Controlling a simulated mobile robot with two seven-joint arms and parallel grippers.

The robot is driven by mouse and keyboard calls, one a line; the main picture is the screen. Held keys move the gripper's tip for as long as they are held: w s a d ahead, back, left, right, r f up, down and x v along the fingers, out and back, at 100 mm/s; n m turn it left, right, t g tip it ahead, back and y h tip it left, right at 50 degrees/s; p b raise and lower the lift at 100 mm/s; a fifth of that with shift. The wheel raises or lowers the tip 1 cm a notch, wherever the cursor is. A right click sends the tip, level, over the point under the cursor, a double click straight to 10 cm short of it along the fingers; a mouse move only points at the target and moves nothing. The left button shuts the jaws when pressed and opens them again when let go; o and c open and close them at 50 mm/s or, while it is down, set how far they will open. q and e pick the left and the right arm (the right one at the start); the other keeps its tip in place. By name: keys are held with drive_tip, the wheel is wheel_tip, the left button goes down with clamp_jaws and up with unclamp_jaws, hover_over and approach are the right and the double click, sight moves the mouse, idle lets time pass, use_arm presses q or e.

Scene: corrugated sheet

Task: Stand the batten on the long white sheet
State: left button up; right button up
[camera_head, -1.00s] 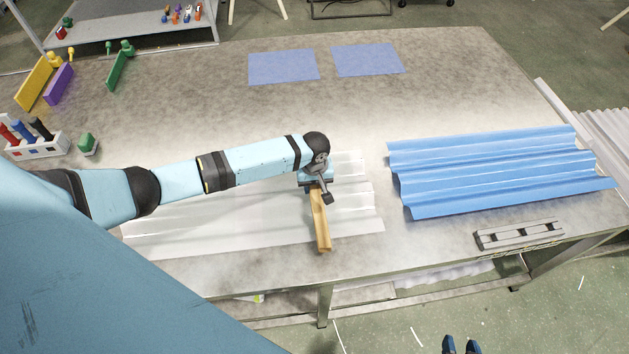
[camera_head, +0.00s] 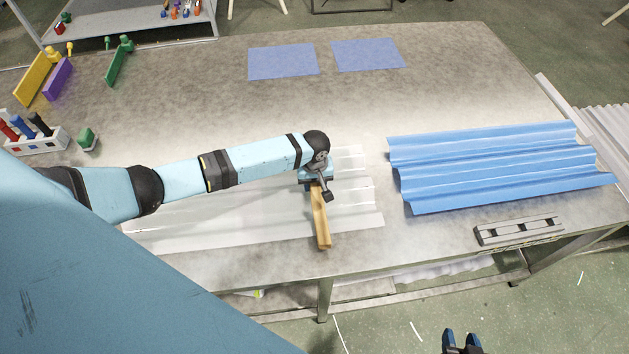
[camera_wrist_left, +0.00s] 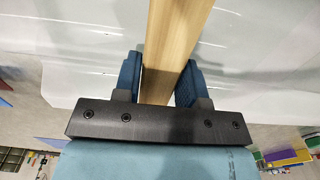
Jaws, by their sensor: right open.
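The wooden batten (camera_head: 321,222) runs across the right part of the long white sheet (camera_head: 235,222), and its near end reaches past the sheet's front edge. I cannot tell whether it touches the sheet. My left gripper (camera_head: 318,187) is shut on the batten near its far end. In the left wrist view, the blue finger pads of my left gripper (camera_wrist_left: 160,82) lie against both sides of the batten (camera_wrist_left: 172,45). My arm hides part of the white sheet. The fingertips of my right gripper (camera_head: 461,342) show apart and empty at the bottom edge, in front of the table.
Blue corrugated sheets (camera_head: 490,165) lie on the right of the table (camera_head: 430,255), with a grey slotted block (camera_head: 520,231) in front. Two blue squares (camera_head: 283,62) lie at the back.

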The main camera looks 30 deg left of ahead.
use_arm(q)
drive_tip(key=o, duration=0.4)
drive_tip(key=shift+o, duration=0.2)
wheel_tip(320, 180, up, 14)
drive_tip(key=shift+b, duration=0.4)
drive_tip(key=shift+f, duration=0.1)
